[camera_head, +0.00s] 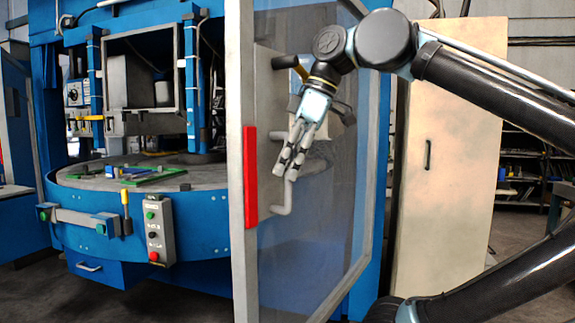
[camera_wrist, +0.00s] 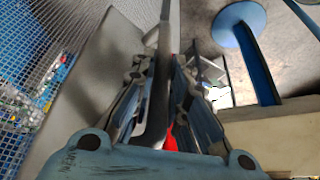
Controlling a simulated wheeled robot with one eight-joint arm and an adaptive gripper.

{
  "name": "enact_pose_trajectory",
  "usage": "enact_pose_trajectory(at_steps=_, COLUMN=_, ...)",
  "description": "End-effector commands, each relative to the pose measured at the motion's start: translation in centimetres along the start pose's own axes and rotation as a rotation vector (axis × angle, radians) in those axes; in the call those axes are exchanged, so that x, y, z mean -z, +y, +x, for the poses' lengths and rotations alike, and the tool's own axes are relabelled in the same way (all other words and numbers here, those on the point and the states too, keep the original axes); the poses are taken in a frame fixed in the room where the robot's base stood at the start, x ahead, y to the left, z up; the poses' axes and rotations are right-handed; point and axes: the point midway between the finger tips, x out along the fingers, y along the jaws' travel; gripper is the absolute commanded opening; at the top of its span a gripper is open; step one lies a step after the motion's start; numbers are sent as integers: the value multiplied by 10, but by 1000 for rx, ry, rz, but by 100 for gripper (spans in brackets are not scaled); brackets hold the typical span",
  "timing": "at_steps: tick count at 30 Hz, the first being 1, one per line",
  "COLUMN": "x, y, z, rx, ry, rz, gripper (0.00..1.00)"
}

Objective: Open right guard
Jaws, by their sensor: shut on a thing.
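The right guard is a clear panel in a grey frame (camera_head: 240,110) with a red strip (camera_head: 250,175) on its near upright. It stands at an angle to the machine front, its near edge toward the camera. A grey bent handle (camera_head: 283,205) sticks out from the frame. My gripper (camera_head: 284,172) points down at the handle, its fingers close together. In the wrist view the grey handle bar (camera_wrist: 157,105) runs between the fingers of my gripper (camera_wrist: 160,85), which is shut on it. The fingers partly hide the handle in the head view.
The blue machine's round table (camera_head: 85,178) shows left of the guard, with a button box (camera_head: 159,230) on its front. A cream cabinet door (camera_head: 450,160) stands behind my arm at right. Shelves (camera_head: 530,150) stand farther back. Some floor (camera_head: 520,225) is clear at right.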

Motion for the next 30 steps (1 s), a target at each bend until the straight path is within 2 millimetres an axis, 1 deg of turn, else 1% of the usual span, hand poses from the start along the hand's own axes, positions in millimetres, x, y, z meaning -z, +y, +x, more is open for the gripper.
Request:
enact_pose_trajectory(at_steps=1, x=0, y=2, z=-1, rx=-7, ry=-2, rz=0, gripper=17)
enact_pose_trajectory(at_steps=2, x=0, y=3, z=-1, rx=-7, ry=-2, rz=0, gripper=23)
enact_pose_trajectory(at_steps=15, x=1, y=-3, z=-2, rx=-5, ry=0, rz=-3, gripper=23)
enact_pose_trajectory(at_steps=19, x=1, y=-3, z=-5, rx=-5, ry=0, rz=-2, gripper=23)
enact_pose_trajectory(at_steps=23, x=0, y=-2, z=-18, rx=-5, ry=1, rz=-1, gripper=23)
enact_pose_trajectory(at_steps=30, x=-1, y=-1, z=-55, rx=-6, ry=1, rz=3, gripper=23)
